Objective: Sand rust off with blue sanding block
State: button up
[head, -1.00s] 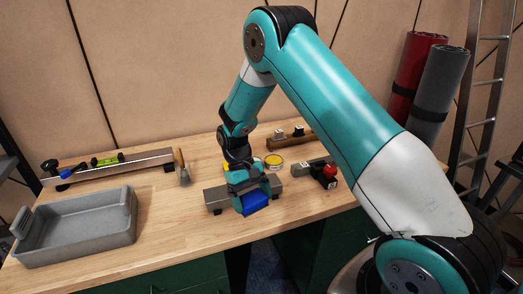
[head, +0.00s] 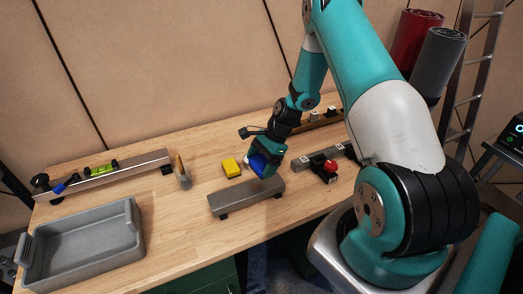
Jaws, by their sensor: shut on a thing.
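My gripper (head: 265,166) is shut on the blue sanding block (head: 257,162), which is partly hidden by the fingers. It is at the back right side of a grey metal bar (head: 240,200). I cannot tell whether the block touches the bar. The bar lies on short dark feet near the front of the workbench. I cannot make out rust on its visible faces. A yellow block (head: 232,168) lies on the bench just left of my gripper.
A grey tray (head: 140,232) stands at the front left of the wooden bench (head: 180,215). A long metal rail (head: 130,174) and a wooden-handled tool (head: 181,168) are behind it. A red-knobbed device (head: 329,167) is right of the bar. My arm covers the back right.

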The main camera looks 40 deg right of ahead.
aim_at(257, 186)
jog(key=shift+d+r+m+t, duration=0.25)
jog(key=shift+m+t, duration=0.05)
jog(key=shift+m, duration=0.3)
jog(key=shift+f, duration=0.15)
notch_tip(257, 186, down, 8)
jog(key=b, duration=0.6)
jog(key=shift+r, duration=0.2)
jog(key=shift+a, duration=0.1)
jog(key=shift+w+a+f, duration=0.1)
jog(key=shift+w+a, duration=0.15)
jog(key=shift+a, duration=0.7)
jog(key=shift+w+a+f, duration=0.1)
jog(key=shift+w+a, duration=0.15)
jog(key=shift+a, duration=0.65)
jog(key=shift+c, duration=0.4)
jog(key=shift+d+r, duration=0.1)
jog(key=shift+d, duration=0.2)
jog(key=shift+s+d, duration=0.2)
jog(key=shift+d, duration=0.6)
jog(key=shift+s+d, duration=0.2)
jog(key=shift+d, duration=0.55)
notch_tip(257, 186, up, 2)
jog(key=shift+d+r+p, duration=0.15)
jog(key=shift+r+p, duration=0.1)
jog(key=shift+p, duration=0.45)
jog(key=shift+s+r, duration=0.1)
jog(key=shift+r, duration=0.2)
jog(key=shift+r+p, duration=2.25)
jog(key=shift+r, duration=0.25)
